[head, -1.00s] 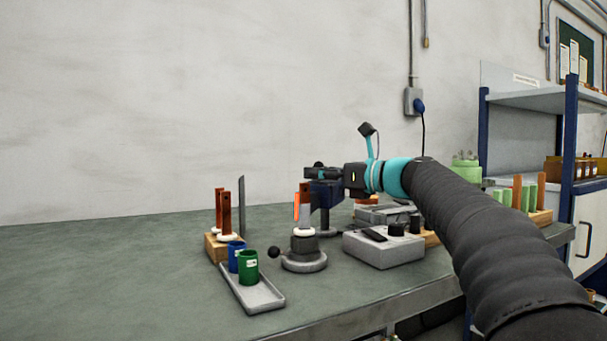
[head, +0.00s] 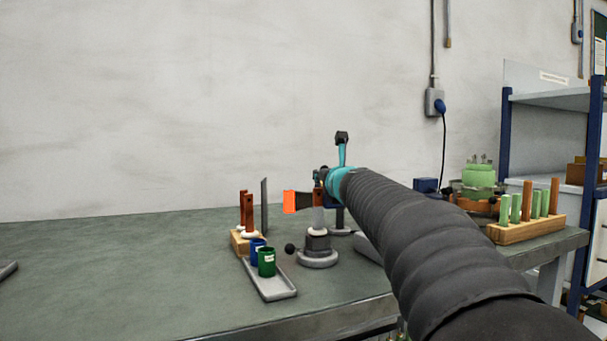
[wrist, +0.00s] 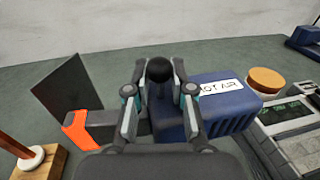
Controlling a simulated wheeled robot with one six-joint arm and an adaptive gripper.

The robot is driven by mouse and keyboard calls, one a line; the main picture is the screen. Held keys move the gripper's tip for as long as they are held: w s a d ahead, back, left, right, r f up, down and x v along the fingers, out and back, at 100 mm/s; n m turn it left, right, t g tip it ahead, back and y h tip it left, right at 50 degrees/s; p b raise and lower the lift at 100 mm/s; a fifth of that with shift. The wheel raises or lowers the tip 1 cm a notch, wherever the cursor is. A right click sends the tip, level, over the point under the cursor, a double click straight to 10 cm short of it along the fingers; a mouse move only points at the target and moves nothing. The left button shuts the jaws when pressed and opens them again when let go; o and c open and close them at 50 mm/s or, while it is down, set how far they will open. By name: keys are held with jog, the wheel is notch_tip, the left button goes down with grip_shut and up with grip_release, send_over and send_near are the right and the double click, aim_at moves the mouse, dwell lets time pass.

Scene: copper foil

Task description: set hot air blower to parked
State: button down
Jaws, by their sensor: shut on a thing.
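In the wrist view the hot air blower (wrist: 216,108) has a blue ribbed body with a HOT AIR label, a dark barrel to the left and an orange nozzle tip (wrist: 82,132). My gripper (wrist: 158,78) is shut on the blower's upright lever with a black ball knob, one finger on each side.
A grey tray (head: 270,287) with blue and green cups stands at front left. A wooden block (head: 241,243) with brown-handled tools and a dark upright plate (head: 264,206) stand just left of the nozzle. A rack (head: 526,230) of green and brown sticks is at right.

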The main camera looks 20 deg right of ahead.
jog(key=shift+r, duration=0.1)
dwell(0.4)
jog(key=c, duration=1)
grip_release()
jog(key=s, duration=1.2)
jog(key=shift+a, duration=0.45)
